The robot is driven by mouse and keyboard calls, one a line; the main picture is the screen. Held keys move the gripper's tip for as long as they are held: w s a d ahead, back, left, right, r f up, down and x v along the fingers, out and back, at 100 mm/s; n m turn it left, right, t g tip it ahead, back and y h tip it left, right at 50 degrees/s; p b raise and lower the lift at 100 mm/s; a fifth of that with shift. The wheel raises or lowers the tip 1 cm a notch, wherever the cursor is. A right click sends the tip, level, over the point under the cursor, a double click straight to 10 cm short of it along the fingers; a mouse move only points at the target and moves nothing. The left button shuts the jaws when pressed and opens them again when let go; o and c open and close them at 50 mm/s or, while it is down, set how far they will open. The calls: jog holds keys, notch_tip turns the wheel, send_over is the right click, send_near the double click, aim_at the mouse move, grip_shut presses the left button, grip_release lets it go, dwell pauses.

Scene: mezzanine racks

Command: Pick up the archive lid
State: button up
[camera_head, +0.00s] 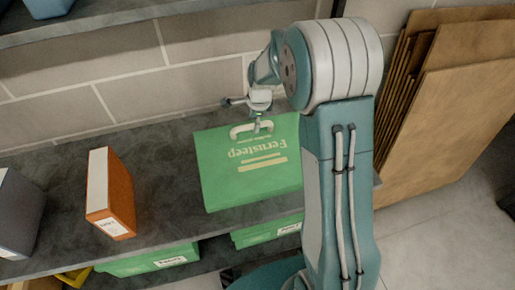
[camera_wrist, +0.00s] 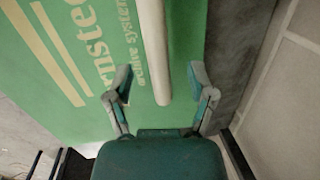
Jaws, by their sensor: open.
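The archive lid (camera_head: 222,192) is a green panel with cream "Fernsteep" lettering and a white bar handle (camera_head: 242,131). It is at the right end of the grey shelf, and its near edge reaches the shelf's front edge. What lies under it is hidden. My gripper (camera_head: 262,124) is at the handle, above the lid's far edge. In the wrist view the lid (camera_wrist: 95,50) fills much of the picture. The open fingers (camera_wrist: 162,78) stand on either side of the white handle (camera_wrist: 155,45), with gaps showing.
An orange binder (camera_head: 118,195) and a grey box (camera_head: 18,212) stand on the shelf to the left. Green boxes (camera_head: 150,262) sit on the level below. A tiled wall (camera_head: 60,110) is close behind. Brown boards (camera_head: 450,110) lean at the right.

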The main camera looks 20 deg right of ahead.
notch_tip(320, 180, down, 3)
jog(key=shift+w+a+r, duration=0.15)
grip_shut()
